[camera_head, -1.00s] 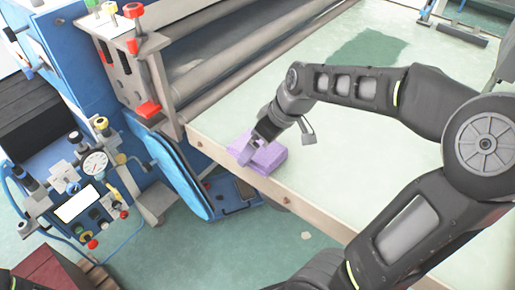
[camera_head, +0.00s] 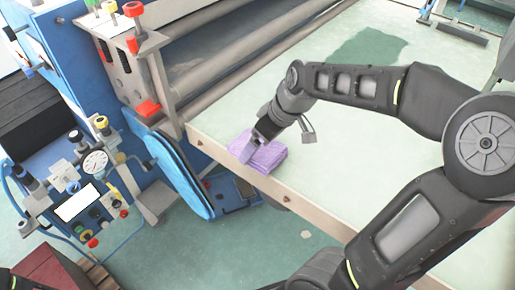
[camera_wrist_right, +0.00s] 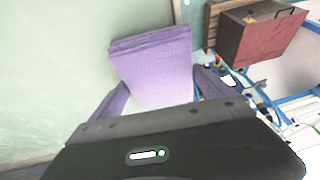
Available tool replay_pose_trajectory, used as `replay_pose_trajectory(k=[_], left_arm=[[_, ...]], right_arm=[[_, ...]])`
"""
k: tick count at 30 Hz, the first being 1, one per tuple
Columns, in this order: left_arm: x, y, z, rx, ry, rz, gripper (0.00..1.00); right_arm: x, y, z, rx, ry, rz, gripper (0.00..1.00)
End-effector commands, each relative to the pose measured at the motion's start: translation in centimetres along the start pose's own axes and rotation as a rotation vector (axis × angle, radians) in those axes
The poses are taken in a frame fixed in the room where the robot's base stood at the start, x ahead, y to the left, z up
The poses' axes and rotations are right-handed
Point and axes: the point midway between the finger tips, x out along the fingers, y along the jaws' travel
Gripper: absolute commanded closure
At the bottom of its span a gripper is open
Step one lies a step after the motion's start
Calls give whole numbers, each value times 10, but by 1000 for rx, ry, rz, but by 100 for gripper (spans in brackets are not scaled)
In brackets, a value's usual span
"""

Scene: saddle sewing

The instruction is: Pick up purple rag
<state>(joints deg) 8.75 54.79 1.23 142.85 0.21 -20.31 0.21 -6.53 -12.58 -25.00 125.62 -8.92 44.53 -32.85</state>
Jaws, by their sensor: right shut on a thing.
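The purple rag (camera_head: 266,156) is a folded stack at the near left edge of the pale green table (camera_head: 330,170). My right gripper (camera_head: 250,150) is down at the rag's left part, its fingers shut on it. In the right wrist view the rag (camera_wrist_right: 158,62) fills the space ahead of the gripper (camera_wrist_right: 158,103), with purple-tinted fingers on both sides of it. I cannot tell whether the rag is clear of the table. My left gripper is not in view.
A machine with rollers (camera_head: 235,65) borders the table at the back left. A blue control panel with a gauge (camera_head: 95,163) stands at the left. A dark red box (camera_head: 48,270) is at the bottom left. The table right of the rag is clear.

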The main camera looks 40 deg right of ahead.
Motion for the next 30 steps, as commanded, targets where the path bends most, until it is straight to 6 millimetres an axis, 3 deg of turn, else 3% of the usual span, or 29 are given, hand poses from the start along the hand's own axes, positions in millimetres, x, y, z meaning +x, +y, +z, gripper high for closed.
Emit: replay_pose_trajectory(k=[7,14,30], left_arm=[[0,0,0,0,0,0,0],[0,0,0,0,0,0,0],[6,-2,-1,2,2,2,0]], right_arm=[[0,0,0,0,0,0,56],[-4,0,-2,0,2,0,56],[-84,-8,-36,0,3,1,56]])
